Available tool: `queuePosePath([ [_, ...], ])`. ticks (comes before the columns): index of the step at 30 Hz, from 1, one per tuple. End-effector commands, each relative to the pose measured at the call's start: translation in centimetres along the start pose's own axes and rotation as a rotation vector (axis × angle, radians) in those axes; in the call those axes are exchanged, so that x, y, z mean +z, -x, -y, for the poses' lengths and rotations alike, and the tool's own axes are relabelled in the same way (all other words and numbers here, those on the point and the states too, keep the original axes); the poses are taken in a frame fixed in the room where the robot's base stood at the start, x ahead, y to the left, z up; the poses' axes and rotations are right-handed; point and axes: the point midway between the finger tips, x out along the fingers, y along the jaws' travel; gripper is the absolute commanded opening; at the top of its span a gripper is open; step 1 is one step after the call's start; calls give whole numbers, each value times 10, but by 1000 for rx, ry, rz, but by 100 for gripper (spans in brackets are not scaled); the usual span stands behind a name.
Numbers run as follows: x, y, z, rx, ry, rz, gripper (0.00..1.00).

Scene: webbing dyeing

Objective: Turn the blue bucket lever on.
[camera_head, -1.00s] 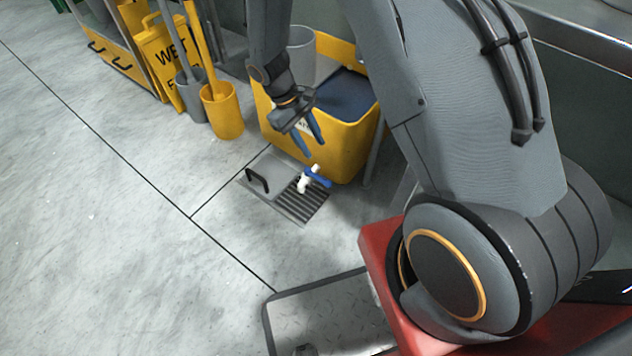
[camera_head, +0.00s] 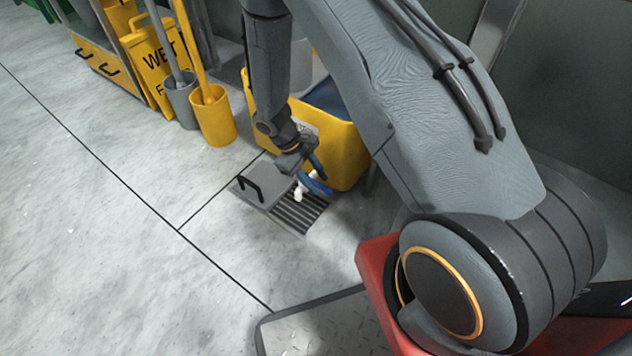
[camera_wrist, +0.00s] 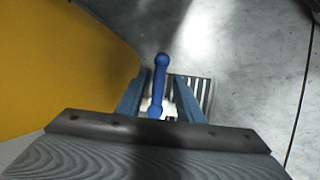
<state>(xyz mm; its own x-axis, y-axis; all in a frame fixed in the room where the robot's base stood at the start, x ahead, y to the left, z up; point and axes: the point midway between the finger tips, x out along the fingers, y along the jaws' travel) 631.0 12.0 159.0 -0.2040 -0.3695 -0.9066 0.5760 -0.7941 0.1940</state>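The yellow bucket (camera_head: 345,152) stands on the floor, with dark blue contents showing inside; its yellow wall fills the left of the wrist view (camera_wrist: 60,65). A white spout (camera_head: 299,192) with a blue lever (camera_head: 321,188) sticks out low at its front, above a floor grate. In the wrist view the blue lever (camera_wrist: 160,85) is a bar with rounded ends, pointing up the picture. My gripper (camera_head: 318,172) is down at the lever. In the wrist view my gripper (camera_wrist: 163,78) is open, one finger on each side of the lever. Whether either finger touches it is unclear.
A slotted drain grate (camera_head: 297,212) and a grey plate with a black handle (camera_head: 250,188) lie on the floor below the spout. A yellow pail (camera_head: 213,118) and a wet floor sign (camera_head: 160,70) stand to the left. The floor at left is clear.

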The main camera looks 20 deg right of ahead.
Motion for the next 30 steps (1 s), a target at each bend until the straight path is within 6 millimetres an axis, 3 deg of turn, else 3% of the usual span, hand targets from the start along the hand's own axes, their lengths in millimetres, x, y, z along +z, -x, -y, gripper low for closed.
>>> queuePosePath([
  [10,0,-4,0,0,1,0,33],
  [16,0,-4,0,0,1,0,0],
  [30,0,-3,2,-17,-42,8,0],
])
